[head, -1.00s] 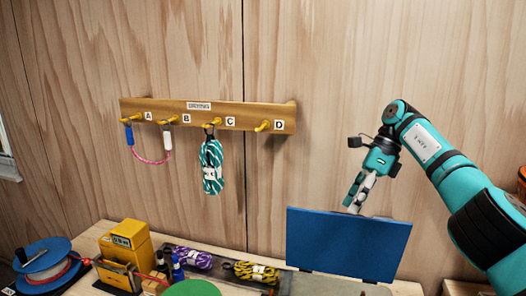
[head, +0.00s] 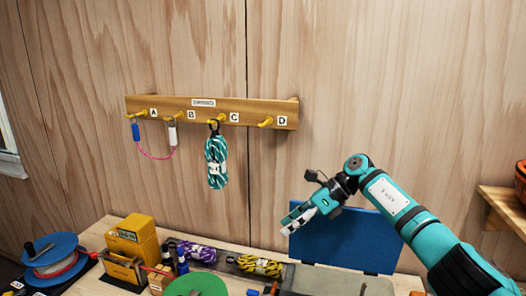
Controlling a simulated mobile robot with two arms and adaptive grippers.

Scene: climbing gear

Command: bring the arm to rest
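My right arm (head: 400,205) comes in from the right. My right gripper (head: 291,222) is in front of the upper left corner of the blue panel (head: 345,242), its fingers pointing left and down. I see nothing held in it, but I cannot tell whether its fingers are open or shut. My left gripper is not in view. A teal and white rope coil (head: 216,163) hangs from hook C on the wooden rail (head: 250,113), apart from the gripper.
A pink cord (head: 155,157) hangs between hooks A and B; hook D (head: 266,122) is empty. On the bench are a blue reel (head: 50,249), a yellow device (head: 132,240), a purple coil (head: 198,252), a yellow coil (head: 258,265) and a green disc (head: 197,286). A shelf (head: 503,203) is at right.

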